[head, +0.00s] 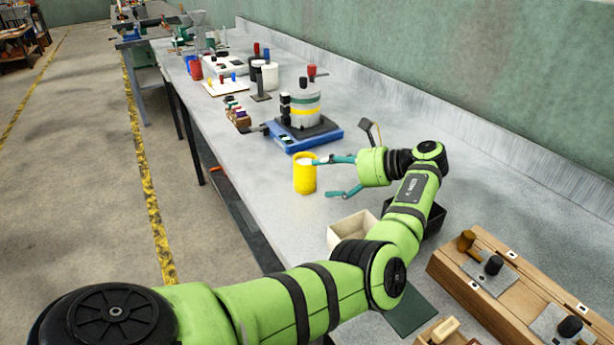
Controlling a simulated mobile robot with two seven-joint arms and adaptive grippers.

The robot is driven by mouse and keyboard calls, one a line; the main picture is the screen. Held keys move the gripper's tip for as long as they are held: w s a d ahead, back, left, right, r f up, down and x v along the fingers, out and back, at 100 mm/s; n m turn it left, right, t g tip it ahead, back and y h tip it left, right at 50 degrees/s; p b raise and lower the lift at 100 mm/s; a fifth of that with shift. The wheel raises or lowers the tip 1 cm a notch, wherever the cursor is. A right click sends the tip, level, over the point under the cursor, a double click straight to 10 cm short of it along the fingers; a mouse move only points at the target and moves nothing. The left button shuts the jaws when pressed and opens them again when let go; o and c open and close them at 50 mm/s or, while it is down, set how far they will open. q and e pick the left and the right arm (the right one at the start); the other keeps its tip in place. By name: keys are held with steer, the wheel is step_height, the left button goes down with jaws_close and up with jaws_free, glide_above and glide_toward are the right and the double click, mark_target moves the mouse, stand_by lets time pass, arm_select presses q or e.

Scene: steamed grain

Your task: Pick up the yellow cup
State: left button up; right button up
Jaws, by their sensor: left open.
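The yellow cup (305,178) stands upright on the grey bench, near its left edge, with something white at its top. My left gripper (322,177) reaches in from the right of the cup. Its teal fingers are spread open. The upper fingertip overlaps the cup's right rim in the picture, and the lower finger points to the right of the cup's base. Whether a finger touches the cup I cannot tell. My right gripper does not show.
A blue scale-like device (308,138) stands just behind the cup. A cream bin (352,232) and a dark bin (436,222) sit in front, partly behind my arm. A wooden box (490,308) is at lower right. The bench right of the gripper is clear.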

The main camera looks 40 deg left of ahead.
mark_target(313, 174)
arm_select(q)
steer(key=shift+p+x, duration=0.35)
steer(key=shift+x, duration=0.8)
steer(key=x, duration=0.3)
steer(key=shift+s, duration=0.1)
steer(key=shift+a, duration=0.1)
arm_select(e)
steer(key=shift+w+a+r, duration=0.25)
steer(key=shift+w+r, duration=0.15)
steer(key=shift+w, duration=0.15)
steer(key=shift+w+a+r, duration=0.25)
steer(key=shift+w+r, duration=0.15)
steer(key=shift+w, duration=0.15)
arm_select(q)
steer(key=c, duration=1.4)
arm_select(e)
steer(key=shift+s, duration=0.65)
arm_select(q)
step_height(313, 174, up, 10)
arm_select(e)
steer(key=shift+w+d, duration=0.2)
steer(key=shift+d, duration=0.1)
